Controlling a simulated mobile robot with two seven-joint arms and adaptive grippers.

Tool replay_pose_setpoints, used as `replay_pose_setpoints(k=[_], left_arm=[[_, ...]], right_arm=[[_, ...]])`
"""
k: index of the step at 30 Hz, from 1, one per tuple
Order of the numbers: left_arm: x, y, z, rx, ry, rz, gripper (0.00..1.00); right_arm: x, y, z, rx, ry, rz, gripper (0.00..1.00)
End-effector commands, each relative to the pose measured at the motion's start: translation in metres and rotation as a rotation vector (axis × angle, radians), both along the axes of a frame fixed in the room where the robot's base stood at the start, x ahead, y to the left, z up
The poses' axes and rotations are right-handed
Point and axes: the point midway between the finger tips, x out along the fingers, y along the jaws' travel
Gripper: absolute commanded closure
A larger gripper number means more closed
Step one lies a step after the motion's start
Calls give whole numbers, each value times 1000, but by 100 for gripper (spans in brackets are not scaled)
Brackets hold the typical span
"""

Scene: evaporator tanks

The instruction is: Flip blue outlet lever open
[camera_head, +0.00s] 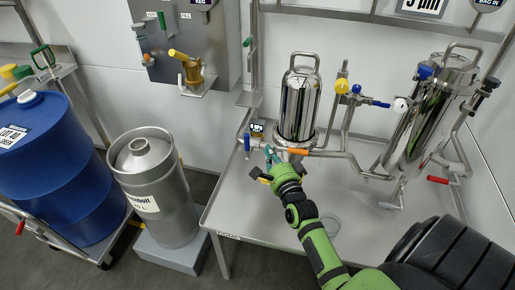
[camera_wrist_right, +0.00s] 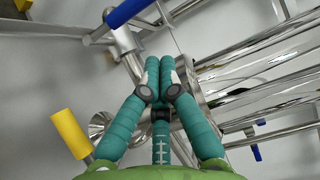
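The blue outlet lever (camera_head: 247,144) stands upright on the pipe end at the left of the steel table, below a small label. In the right wrist view a blue handle (camera_wrist_right: 126,12) slants at the top, above and left of the fingertips, on a steel fitting. My right gripper (camera_head: 271,156) is just right of the lever, apart from it. In the right wrist view the teal fingertips of this gripper (camera_wrist_right: 162,66) meet, with nothing visible between them. My left gripper is not in view.
A polished filter housing (camera_head: 299,101) and an orange handle (camera_head: 298,152) stand right of the lever. A yellow handle (camera_wrist_right: 70,133) shows in the wrist view. A steel keg (camera_head: 157,190) and blue drum (camera_head: 52,165) stand left. The table front (camera_head: 245,222) is mostly bare.

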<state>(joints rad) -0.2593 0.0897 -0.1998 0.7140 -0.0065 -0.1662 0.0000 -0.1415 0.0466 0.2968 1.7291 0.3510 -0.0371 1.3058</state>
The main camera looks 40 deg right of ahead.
Motion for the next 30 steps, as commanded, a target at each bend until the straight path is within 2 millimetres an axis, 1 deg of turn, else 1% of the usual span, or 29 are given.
replay_pose_setpoints(k=[1, 3, 9, 14, 23, 28, 30], left_arm=[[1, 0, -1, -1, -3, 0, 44], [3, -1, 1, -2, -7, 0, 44], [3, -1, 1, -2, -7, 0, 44], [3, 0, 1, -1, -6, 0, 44], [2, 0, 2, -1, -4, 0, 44], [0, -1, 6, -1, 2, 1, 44], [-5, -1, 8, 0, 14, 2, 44]], right_arm=[[11, -3, 1, -2, -3, 0, 100], [20, 6, 1, 4, -2, 0, 100], [37, 16, 0, 1, 0, -1, 100], [41, 18, 0, -1, 1, -1, 100], [41, 18, 0, -1, 1, -1, 100], [41, 11, 3, -14, 16, -1, 100], [41, 5, 4, -26, 29, -1, 100]])
